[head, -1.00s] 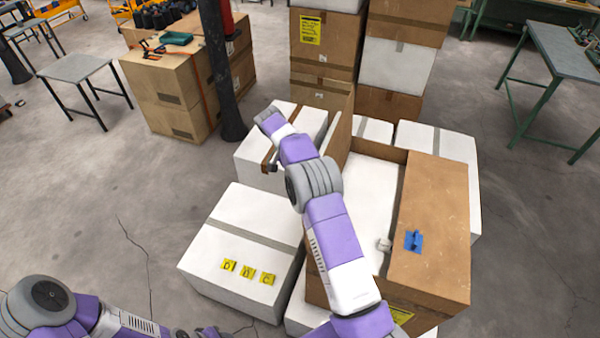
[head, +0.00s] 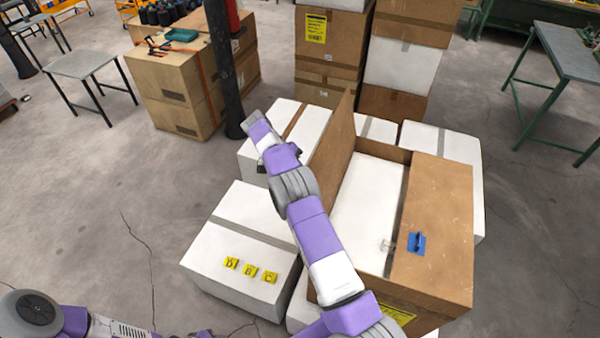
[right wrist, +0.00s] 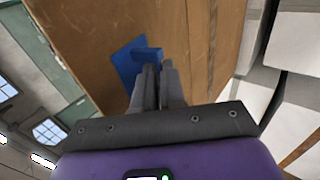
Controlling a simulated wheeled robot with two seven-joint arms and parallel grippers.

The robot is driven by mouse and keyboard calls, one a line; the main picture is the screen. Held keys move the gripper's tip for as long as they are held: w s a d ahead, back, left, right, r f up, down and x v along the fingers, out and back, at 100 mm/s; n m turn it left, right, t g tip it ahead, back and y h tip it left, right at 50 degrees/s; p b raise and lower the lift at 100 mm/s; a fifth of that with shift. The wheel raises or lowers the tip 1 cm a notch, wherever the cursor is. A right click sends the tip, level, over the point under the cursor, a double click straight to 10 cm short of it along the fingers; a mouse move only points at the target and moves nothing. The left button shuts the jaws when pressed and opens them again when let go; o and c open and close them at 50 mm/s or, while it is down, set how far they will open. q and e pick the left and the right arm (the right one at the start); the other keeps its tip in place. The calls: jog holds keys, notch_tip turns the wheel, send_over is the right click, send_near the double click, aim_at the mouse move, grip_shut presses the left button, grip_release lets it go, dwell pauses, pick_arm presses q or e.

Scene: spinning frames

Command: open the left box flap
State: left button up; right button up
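The large cardboard box (head: 440,312) stands right of centre, its inside showing white. Its left flap (head: 337,135) stands up and leans left, with my right arm in front of its lower part. In the right wrist view, a blue handle (right wrist: 130,65) is fixed to a brown cardboard face. My right gripper (right wrist: 161,68) is there, its dark fingers nearly together at the handle's raised bar; they appear closed on it, though the tips partly hide the contact.
A white box (head: 240,245) with yellow letter labels is on the left, with another white box (head: 285,125) behind. Stacked boxes (head: 332,60) and a dark post (head: 222,70) stand farther back.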

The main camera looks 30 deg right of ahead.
jog(key=o, duration=0.4)
jog(key=shift+s+d+f, duration=0.2)
jog(key=shift+f, duration=0.25)
jog(key=shift+o, duration=0.2)
notch_tip(320, 180, up, 10)
jog(key=shift+a, duration=0.15)
jog(key=shift+r, duration=0.1)
